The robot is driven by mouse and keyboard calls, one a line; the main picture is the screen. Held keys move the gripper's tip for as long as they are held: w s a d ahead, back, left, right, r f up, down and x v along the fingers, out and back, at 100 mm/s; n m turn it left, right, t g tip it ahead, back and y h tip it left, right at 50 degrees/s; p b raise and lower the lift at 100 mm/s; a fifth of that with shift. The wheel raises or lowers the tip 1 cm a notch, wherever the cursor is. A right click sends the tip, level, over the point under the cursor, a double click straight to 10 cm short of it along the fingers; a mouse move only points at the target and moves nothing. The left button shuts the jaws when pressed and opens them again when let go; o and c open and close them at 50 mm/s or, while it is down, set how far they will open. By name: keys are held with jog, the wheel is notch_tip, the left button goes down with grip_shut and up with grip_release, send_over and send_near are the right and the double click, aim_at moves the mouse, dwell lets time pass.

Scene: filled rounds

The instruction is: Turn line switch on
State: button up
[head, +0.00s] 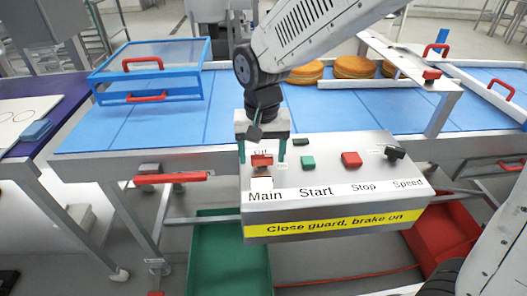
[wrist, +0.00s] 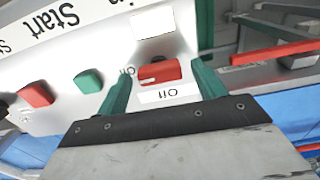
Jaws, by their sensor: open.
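The control box (head: 330,205) has a red main switch (head: 262,160) above the word "Main", with "Off" above it and a small "On" label at its right. In the wrist view the red switch (wrist: 159,72) is a handle with a small white mark, lying across between the fingers; "Off" and "On" read upside down there. My gripper (head: 262,155) is open, with one green finger on each side of the switch. In the wrist view my gripper (wrist: 162,76) straddles the handle; whether a finger touches it I cannot tell.
A green start button (head: 307,163), a red stop button (head: 351,159) and a dark speed knob (head: 395,153) stand right of the switch. Behind lies the blue conveyor (head: 190,125), with a blue-framed guard (head: 150,70) and orange rounds (head: 354,67). A green bin (head: 228,262) stands below.

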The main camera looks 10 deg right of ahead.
aim_at(262, 157)
notch_tip(262, 157, up, 8)
jog(key=shift+f, duration=0.1)
dwell(0.4)
jog(key=shift+s+n, duration=0.1)
jog(key=shift+n, duration=0.2)
jog(key=s+d+r+t, duration=0.1)
jog(key=s+d+r, duration=0.1)
jog(key=s+d, duration=1.7)
jog(key=shift+s+d+r, duration=0.2)
jog(key=shift+s+d, duration=0.1)
jog(key=shift+d, duration=0.7)
jog(key=shift+c, duration=0.3)
